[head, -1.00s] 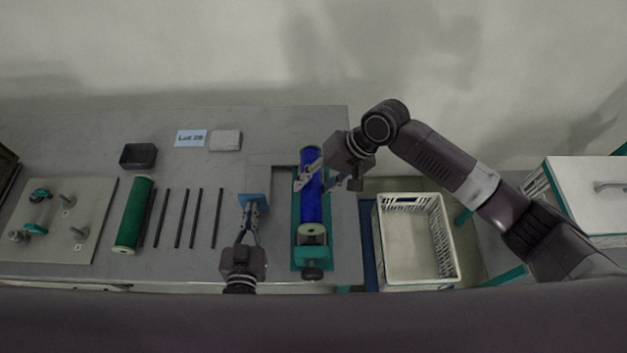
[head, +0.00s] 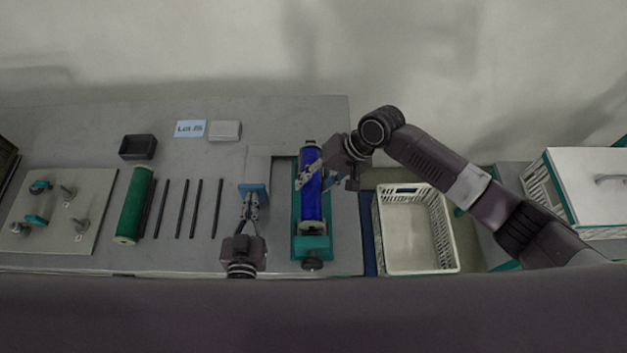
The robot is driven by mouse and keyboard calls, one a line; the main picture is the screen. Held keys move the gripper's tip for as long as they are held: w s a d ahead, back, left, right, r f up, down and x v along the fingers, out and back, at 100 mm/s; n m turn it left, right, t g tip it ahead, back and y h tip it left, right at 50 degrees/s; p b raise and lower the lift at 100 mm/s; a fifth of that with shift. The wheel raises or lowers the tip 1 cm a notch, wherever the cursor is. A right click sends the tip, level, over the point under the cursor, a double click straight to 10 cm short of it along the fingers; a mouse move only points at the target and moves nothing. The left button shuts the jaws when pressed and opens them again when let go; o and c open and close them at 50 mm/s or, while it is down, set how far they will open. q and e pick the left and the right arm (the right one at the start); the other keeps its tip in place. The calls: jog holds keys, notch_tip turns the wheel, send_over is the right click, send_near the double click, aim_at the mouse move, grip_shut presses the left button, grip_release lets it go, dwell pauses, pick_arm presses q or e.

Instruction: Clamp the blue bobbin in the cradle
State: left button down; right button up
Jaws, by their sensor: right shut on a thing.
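The blue bobbin (head: 311,196) lies lengthwise over the teal cradle (head: 311,244), between its end blocks. Its pale near flange is close against the near block; I cannot tell whether it is fully seated. A dark knob (head: 312,265) sticks out of the cradle's near end. My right gripper (head: 308,176) is shut on the blue bobbin, reaching over its upper half from the right. My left gripper (head: 251,203) is left of the cradle, its fingertips at a blue block (head: 254,188) on a grey fixture. I cannot tell whether they grip it.
A green bobbin (head: 134,206) and several dark rods (head: 182,210) lie left of my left gripper. A pegged board (head: 60,210) is at far left. A black tray (head: 138,146), Lot card (head: 190,129) and pale block (head: 225,131) lie behind. A white basket (head: 415,230) stands right of the table.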

pick_arm(q)
jog(key=shift+w+r, duration=0.15)
pick_arm(e)
jog(key=shift+f, duration=0.15)
jog(key=shift+f, duration=1.2)
jog(key=o, duration=1.4)
